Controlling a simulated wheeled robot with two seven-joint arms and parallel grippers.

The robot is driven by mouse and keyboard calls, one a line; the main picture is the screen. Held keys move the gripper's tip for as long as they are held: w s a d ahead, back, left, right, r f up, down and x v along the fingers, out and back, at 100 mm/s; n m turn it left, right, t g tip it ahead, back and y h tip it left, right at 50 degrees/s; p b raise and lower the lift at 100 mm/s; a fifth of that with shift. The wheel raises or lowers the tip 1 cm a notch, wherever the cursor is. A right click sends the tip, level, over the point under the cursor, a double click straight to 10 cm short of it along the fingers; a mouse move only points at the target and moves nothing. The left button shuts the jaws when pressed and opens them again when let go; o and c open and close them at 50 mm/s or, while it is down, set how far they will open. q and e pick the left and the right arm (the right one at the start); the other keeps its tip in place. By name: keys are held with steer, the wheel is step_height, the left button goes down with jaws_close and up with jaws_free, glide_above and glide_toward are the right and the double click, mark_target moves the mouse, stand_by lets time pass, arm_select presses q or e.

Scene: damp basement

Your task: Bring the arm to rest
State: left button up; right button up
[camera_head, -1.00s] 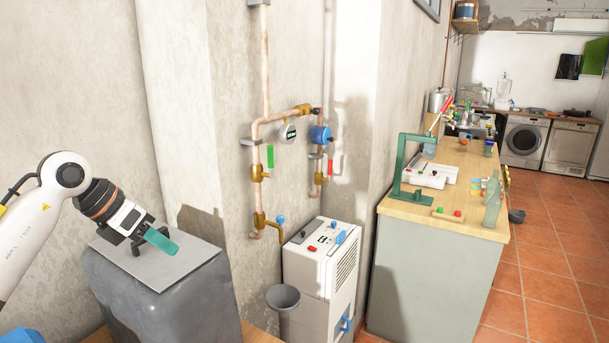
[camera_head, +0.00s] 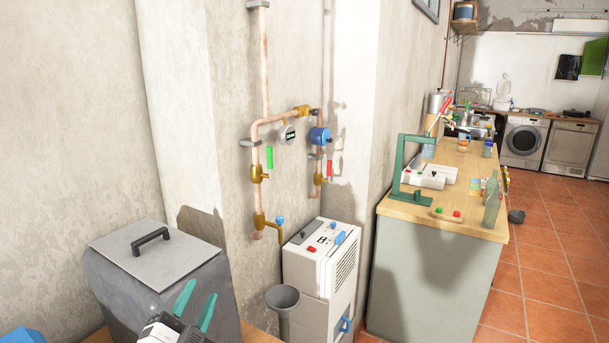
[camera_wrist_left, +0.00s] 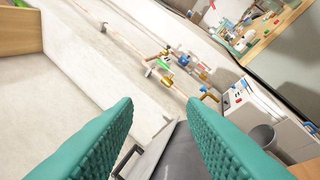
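My left gripper (camera_head: 196,306) is at the bottom of the head view, in front of the grey bin and low beside its right side. Its two teal fingers point up and stand apart, with nothing between them. In the left wrist view the teal fingers (camera_wrist_left: 160,135) are also wide apart and empty. The rest of the left arm is out of the head view. My right gripper does not show in either view.
The grey bin (camera_head: 195,275) has a flat lid (camera_head: 130,265) with a black handle (camera_head: 150,238). A white dehumidifier-like unit (camera_head: 320,270), a grey funnel (camera_head: 282,298) and wall pipes (camera_head: 258,130) stand right of it. A workbench (camera_head: 440,270) is further right.

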arm_select(q)
steer(key=s+a+f+n+g+y, duration=0.2)
steer(key=s+f+n+g, duration=0.25)
steer(key=f, duration=0.35)
steer(key=s+a+f+n+g+y, duration=0.2)
steer(key=s+f+n+g, duration=0.15)
steer(key=s+f, duration=0.35)
steer(key=s+d+f+n+g+h, duration=0.1)
steer(key=s+f+g, duration=0.4)
steer(key=s, duration=0.3)
steer(key=s+d+f+n+g+h, duration=0.1)
steer(key=s+f+g, duration=0.35)
steer(key=s, duration=0.45)
step_height(320, 180, down, 28)
steer(key=s, duration=0.2)
steer(key=s+a+f+g, duration=0.2)
steer(key=s+f, duration=1.3)
steer(key=shift+s+a+m+y, duration=0.15)
steer(key=shift+a+m+y, duration=0.15)
steer(key=shift+a, duration=0.05)
